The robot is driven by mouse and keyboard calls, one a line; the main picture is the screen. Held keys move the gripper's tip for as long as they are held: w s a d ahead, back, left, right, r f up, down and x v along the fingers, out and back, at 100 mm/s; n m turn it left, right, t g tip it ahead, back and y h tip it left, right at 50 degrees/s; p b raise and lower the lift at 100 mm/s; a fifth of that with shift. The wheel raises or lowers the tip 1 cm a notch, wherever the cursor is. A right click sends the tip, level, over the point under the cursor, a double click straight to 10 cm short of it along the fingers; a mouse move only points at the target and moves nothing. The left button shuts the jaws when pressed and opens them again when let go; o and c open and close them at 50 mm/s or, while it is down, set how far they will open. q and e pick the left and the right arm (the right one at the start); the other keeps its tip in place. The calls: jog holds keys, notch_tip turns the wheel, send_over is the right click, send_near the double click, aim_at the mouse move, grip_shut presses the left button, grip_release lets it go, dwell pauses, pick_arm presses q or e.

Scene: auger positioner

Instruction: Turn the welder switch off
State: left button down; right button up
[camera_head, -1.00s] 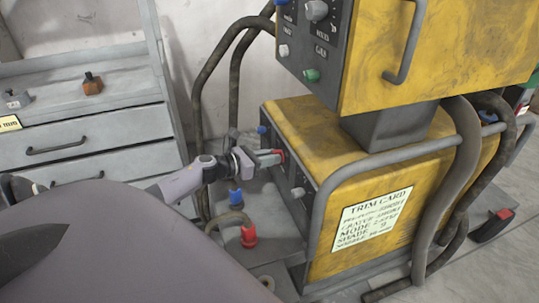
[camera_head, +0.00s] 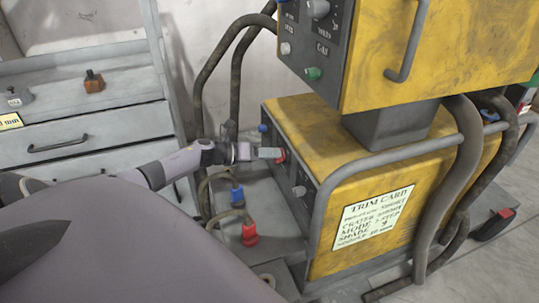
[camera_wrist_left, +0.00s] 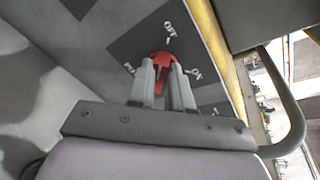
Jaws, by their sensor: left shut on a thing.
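The welder (camera_head: 400,170) is a yellow machine with a dark front panel on its lower box. A red switch knob (camera_wrist_left: 161,62) sits on that dark panel, with pale markings around it; its red edge also shows in the head view (camera_head: 281,155). My left gripper (camera_head: 274,153) reaches the panel from the left. In the left wrist view its two fingers (camera_wrist_left: 162,80) stand on either side of the red knob and are closed on it. The fingers hide part of the knob. My right gripper is not in view.
A grey rail (camera_head: 345,175) curves around the welder's lower box. Blue (camera_head: 237,196) and red (camera_head: 249,234) cable plugs sit below my left gripper. Thick hoses (camera_head: 200,90) rise behind it. A grey drawer cabinet (camera_head: 95,130) stands at the left.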

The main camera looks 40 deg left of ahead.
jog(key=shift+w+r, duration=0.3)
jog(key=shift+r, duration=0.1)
pick_arm(q)
jog(key=c, duration=1.1)
grip_release()
jog(key=shift+o, duration=0.2)
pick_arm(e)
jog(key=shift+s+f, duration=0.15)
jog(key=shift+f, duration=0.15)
pick_arm(q)
jog(key=p+v, duration=0.1)
jog(key=v, duration=0.6)
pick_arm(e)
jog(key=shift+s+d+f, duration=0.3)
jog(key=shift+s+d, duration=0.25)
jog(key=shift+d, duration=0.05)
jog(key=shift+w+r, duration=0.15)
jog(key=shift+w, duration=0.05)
